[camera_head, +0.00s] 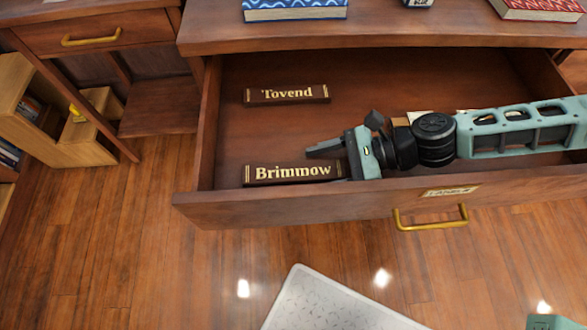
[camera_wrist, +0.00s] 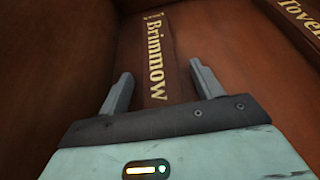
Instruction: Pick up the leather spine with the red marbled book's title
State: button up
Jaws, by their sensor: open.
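Two dark brown leather spines with gold lettering lie in an open drawer. The "Brimmow" spine (camera_head: 293,172) is near the drawer front, and the "Tovend" spine (camera_head: 287,94) lies farther back. The red marbled book (camera_head: 537,9) is on the desk top at the upper right; its title cannot be read. In the wrist view, my gripper (camera_wrist: 161,70) is open and empty, with its fingers on either side of the lower part of the "Brimmow" spine (camera_wrist: 155,55). Whether they touch it cannot be told. Part of the "Tovend" spine (camera_wrist: 293,15) shows at the upper right.
The wooden drawer (camera_head: 310,208) has a brass handle (camera_head: 431,219). Pale pieces (camera_head: 418,117) lie partly hidden behind my arm. A blue patterned book (camera_head: 294,10) is on the desk top. The drawer's middle left is bare between the spines.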

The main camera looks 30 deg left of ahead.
jog(key=c, duration=1)
jog(key=shift+c, duration=0.2)
